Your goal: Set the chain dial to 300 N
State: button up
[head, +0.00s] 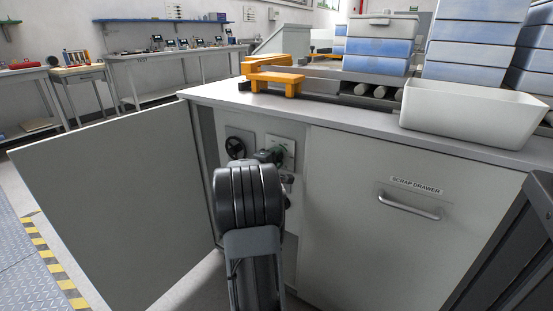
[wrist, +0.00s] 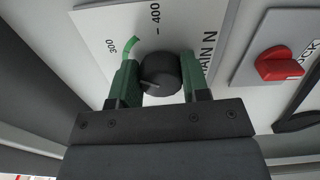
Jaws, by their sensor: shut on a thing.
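The chain dial is a black round knob (wrist: 160,76) on a white scale plate (wrist: 98,30) lettered in part "AIN N". The marks 300 and 400 show, with a green arc beside 300. A pale line on the knob's face is faint, and I cannot tell its exact reading. My gripper (wrist: 157,80) has its two green fingers on either side of the knob, shut on it. In the head view my gripper (head: 270,156) is at the dial plate (head: 287,147) inside the open cabinet; my arm hides part of the panel.
A red knob (wrist: 282,64) with a partly visible "LOCK" label is beside the dial. A black handwheel (head: 235,147) is left of it. The open door (head: 120,210) stands on the left, the scrap drawer handle (head: 408,207) on the right. A white bin (head: 470,112) stands above.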

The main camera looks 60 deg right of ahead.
jog(key=o, duration=0.9)
jog(key=a+p, duration=0.3)
jog(key=a, duration=1)
jog(key=shift+a, duration=0.4)
